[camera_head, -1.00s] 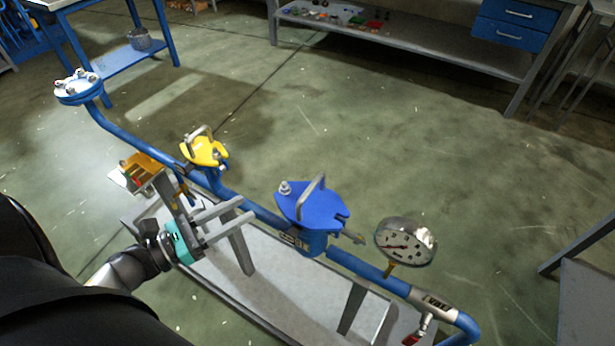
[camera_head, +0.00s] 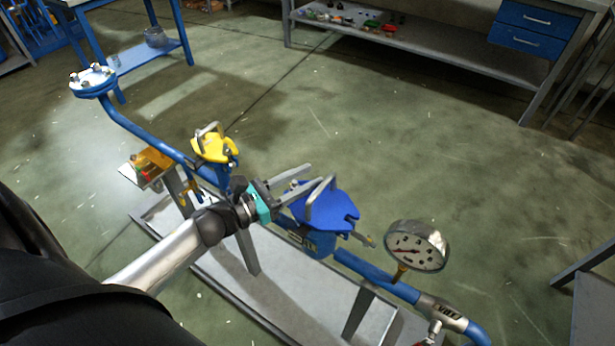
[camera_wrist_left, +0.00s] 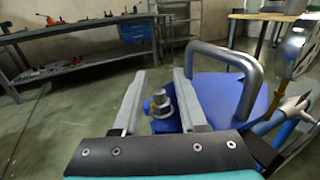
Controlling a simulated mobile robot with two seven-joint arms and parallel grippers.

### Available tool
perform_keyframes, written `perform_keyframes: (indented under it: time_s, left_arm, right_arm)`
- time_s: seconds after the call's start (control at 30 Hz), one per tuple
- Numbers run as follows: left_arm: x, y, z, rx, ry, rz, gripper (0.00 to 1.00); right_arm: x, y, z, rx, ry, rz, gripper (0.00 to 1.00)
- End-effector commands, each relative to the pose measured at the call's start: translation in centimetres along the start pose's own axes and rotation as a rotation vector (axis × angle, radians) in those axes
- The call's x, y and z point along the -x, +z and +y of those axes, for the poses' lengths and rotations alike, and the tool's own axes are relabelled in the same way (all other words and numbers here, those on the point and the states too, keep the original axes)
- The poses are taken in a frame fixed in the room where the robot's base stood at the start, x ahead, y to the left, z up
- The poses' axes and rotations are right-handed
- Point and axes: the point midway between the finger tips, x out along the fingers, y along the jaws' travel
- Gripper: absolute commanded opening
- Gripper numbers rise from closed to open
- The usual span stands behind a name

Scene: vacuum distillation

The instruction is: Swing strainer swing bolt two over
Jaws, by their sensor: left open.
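The blue strainer lid (camera_head: 338,203) with its grey arched handle (camera_head: 313,197) sits on the blue pipe line in the head view. It also shows in the left wrist view (camera_wrist_left: 232,95). My left gripper (camera_head: 312,176) is open over the lid's far left edge. In the left wrist view its fingers (camera_wrist_left: 159,74) stand on either side of an upright swing bolt with a nut (camera_wrist_left: 160,100); I cannot tell whether they touch it. Another swing bolt (camera_head: 362,239) sticks out sideways at the lid's right side. My right gripper is not in view.
A yellow-lidded strainer (camera_head: 214,149) stands to the left on the same pipe. A pressure gauge (camera_head: 416,246) rises to the right. The lid handle is close beside my right-hand finger in the wrist view. The floor beyond the pipe is clear.

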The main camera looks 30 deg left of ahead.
Motion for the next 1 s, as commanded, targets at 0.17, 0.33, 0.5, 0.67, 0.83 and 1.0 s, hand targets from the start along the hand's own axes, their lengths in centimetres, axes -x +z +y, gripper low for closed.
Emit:
perform_keyframes:
  time_s: [0.17, 0.33, 0.5, 0.67, 0.83, 1.0]
  left_arm:
    - [-0.71, 0.0, 0.0, 0.0, 0.0, 0.001, 0.41]
    - [-0.74, 0.0, 0.01, 0.0, 0.0, 0.001, 0.41]
    - [-0.73, 0.01, 0.0, 0.0, 0.0, 0.001, 0.3]
    - [-0.72, 0.01, 0.0, 0.0, 0.0, 0.001, 0.12]
    - [-0.71, 0.0, -0.01, 0.0, 0.0, 0.001, 0.0]
    - [-0.71, 0.01, -0.01, 0.0, 0.0, 0.001, 0.0]
  right_arm:
    - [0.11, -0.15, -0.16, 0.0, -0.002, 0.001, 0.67]
    - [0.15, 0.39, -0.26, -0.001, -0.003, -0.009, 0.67]
    - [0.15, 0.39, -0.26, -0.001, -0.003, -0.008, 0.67]
    - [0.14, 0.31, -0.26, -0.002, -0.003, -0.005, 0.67]
    - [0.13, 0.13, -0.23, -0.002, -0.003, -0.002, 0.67]
    - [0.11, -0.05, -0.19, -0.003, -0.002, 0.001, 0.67]
